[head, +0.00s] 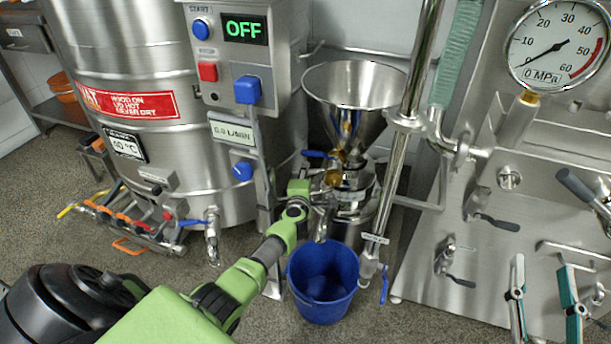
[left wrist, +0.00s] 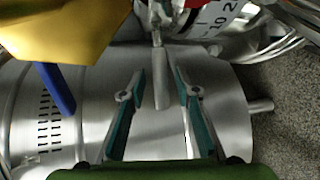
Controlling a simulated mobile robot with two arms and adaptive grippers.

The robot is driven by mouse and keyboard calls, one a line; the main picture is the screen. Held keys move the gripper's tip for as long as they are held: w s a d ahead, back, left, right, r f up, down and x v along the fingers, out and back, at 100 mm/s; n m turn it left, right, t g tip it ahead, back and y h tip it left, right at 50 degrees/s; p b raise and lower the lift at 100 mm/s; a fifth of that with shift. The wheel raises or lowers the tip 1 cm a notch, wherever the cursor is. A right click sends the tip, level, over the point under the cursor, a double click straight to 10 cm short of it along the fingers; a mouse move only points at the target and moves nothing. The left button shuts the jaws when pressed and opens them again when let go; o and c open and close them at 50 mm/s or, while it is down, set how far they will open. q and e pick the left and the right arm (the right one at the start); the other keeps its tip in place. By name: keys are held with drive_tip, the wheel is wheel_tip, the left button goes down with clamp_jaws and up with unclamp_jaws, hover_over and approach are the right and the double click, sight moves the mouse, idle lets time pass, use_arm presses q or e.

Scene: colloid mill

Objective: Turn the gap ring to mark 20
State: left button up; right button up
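The gap ring (left wrist: 222,14) shows at the top edge of the left wrist view as a white numbered band, partly cut off. A grey metal lever (left wrist: 161,88) hangs down from beside it. My left gripper (left wrist: 158,82) is open, with one teal-lined finger on each side of the lever and visible gaps to it. In the head view my green left arm reaches the colloid mill (head: 352,192) below its steel hopper (head: 352,90); the left fingers and the ring's marks cannot be made out there. My right gripper (head: 543,265) is open and empty at the lower right.
A blue bucket (head: 322,285) stands on the floor below the mill. A control box (head: 232,55) reading OFF and a steel tank (head: 135,100) stand left. A steel panel (head: 470,215) with valve levers and a pressure gauge (head: 556,45) is at right.

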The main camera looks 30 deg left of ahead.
use_arm(q)
drive_tip(key=shift+f, duration=0.1)
drive_tip(key=v, duration=1.2)
idle(0.5)
